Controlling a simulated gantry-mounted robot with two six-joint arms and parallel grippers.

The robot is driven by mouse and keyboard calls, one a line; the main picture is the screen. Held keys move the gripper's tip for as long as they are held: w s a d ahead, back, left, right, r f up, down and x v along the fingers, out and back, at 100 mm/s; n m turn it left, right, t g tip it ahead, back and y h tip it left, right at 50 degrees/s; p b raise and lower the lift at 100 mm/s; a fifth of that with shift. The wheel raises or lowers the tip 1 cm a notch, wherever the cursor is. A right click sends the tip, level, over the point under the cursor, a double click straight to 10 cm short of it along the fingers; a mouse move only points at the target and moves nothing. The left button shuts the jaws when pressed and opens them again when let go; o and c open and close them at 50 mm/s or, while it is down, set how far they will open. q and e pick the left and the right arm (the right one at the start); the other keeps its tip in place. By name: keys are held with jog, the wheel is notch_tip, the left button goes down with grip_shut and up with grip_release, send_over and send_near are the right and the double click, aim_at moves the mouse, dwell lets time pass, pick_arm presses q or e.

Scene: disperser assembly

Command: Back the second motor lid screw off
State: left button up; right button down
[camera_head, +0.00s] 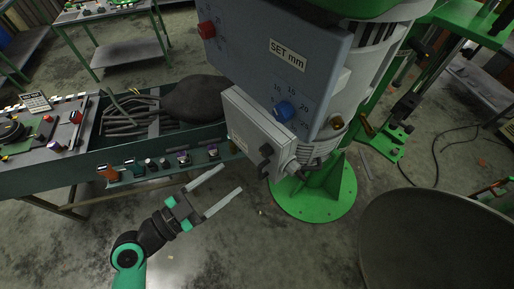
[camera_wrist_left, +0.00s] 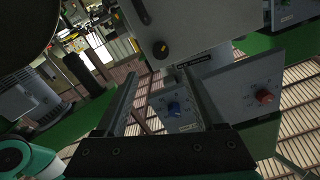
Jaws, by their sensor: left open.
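The motor lid (camera_head: 252,124) is a light grey box face on the machine's side in the head view. Two dark fittings (camera_head: 266,150) sit near its lower edge; I cannot tell which is the second screw. In the left wrist view a grey cover (camera_wrist_left: 200,25) spans the top, with a dark round screw-like head (camera_wrist_left: 160,49) near its lower left corner. My left gripper (camera_head: 233,177) is open and empty, below and left of the lid, apart from it. Its two fingers also show in the left wrist view (camera_wrist_left: 158,76), either side of that round head. My right gripper is not in view.
The blue-grey panel (camera_head: 290,75) with a blue knob (camera_head: 283,109) and red knob (camera_head: 206,30) stands above the lid. A green bench (camera_head: 85,165) with a row of small parts lies left. A large dark bowl-like disc (camera_head: 440,240) fills the lower right.

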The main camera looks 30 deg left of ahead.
aim_at(263, 153)
pick_arm(q)
jog(key=p+x, duration=0.2)
jog(key=x, duration=0.8)
jog(key=shift+w+r+p, duration=0.1)
jog(key=shift+r+p, duration=0.05)
jog(key=shift+p, duration=0.25)
jog(key=shift+w+d, duration=0.2)
jog(key=shift+w, duration=0.25)
grip_shut()
